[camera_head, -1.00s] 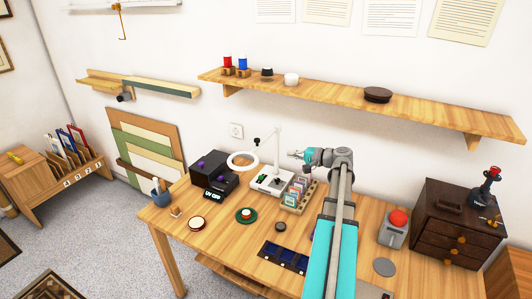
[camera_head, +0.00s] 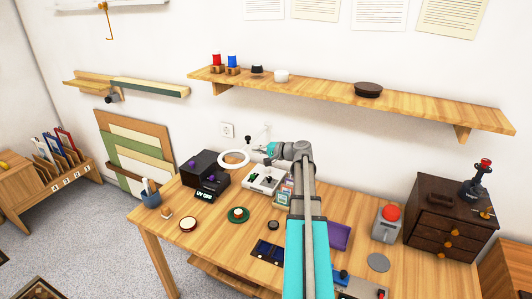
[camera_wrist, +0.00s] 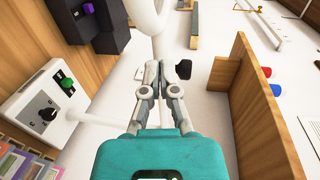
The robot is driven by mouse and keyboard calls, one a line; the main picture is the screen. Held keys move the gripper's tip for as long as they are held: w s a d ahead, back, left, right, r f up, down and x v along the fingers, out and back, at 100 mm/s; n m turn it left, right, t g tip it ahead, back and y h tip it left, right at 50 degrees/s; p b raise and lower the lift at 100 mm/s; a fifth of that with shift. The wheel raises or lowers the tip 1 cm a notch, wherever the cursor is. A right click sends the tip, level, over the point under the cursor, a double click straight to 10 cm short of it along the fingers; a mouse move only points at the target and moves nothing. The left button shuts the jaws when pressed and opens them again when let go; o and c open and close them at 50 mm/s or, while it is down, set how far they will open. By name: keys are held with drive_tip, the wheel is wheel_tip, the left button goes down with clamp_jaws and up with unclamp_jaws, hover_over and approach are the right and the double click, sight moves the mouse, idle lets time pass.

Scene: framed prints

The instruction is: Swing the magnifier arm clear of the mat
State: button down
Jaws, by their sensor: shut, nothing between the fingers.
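The magnifier has a white ring head (camera_head: 233,159) and a white base (camera_head: 264,181) with knobs on the wooden desk. Its ring stands out to the left of its post, above the desk. In the wrist view part of the white ring (camera_wrist: 148,14) shows at the top, and a dark knob (camera_wrist: 183,70) sits right of my fingertips. My gripper (camera_head: 262,147) is shut and empty, close to the right of the ring; it also shows in the wrist view (camera_wrist: 159,66). I cannot tell whether it touches the magnifier. A round green mat (camera_head: 238,215) lies in front of the base, holding a small item.
A black UV box (camera_head: 203,170) stands left of the magnifier. A card rack (camera_head: 285,193) is beside the base, near my arm. A wall shelf (camera_head: 330,92) runs above. A dark drawer chest (camera_head: 452,215) and a red-button device (camera_head: 387,222) stand at right.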

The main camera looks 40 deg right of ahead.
drive_tip(key=shift+x, duration=1.35)
drive_tip(key=shift+w+a, duration=0.1)
